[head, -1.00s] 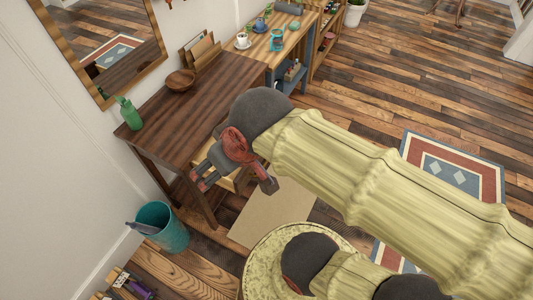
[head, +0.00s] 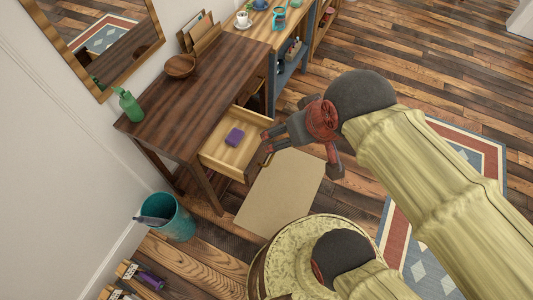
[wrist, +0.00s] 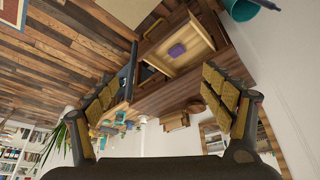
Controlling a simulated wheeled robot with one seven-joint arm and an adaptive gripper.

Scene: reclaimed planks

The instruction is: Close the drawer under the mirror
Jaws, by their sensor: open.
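The drawer (head: 222,155) under the dark wooden table (head: 190,98) is pulled out, with a pale wood inside and a dark front. A purple block (head: 234,137) lies in it. The mirror (head: 103,45) in a gold-brown frame hangs on the wall above the table. My gripper (head: 300,153) is open and empty, just right of the drawer front, with its fingers spread. In the wrist view the open drawer (wrist: 190,60) shows between the padded fingers, with the purple block (wrist: 177,50) inside. I cannot tell whether a finger touches the drawer front.
A teal bin (head: 178,222) stands on the floor at the left. A beige mat (head: 280,192) lies before the drawer. A round stool-like top (head: 268,260) is near my base.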

